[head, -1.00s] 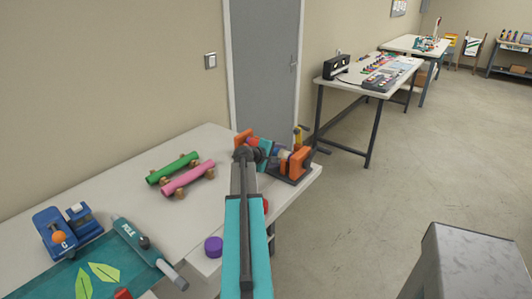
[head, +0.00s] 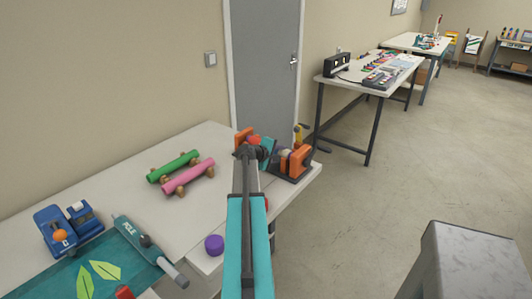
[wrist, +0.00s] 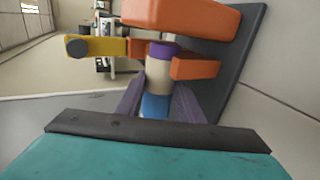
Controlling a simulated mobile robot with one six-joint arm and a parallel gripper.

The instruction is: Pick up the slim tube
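A slim tube (wrist: 158,76), cream in the middle with a purple end and a blue end, sits in an orange and dark grey holder (wrist: 205,68) in the wrist view. In the head view its cream part (head: 285,155) shows small at the table's far right end. My gripper (wrist: 158,92) has its two dark purple fingers on either side of the tube's blue part. The fingers look open, and contact with the tube cannot be made out. In the head view my arm hides much of the gripper and part of the holder (head: 298,160).
A yellow-handled part (wrist: 95,47) juts out near my gripper.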

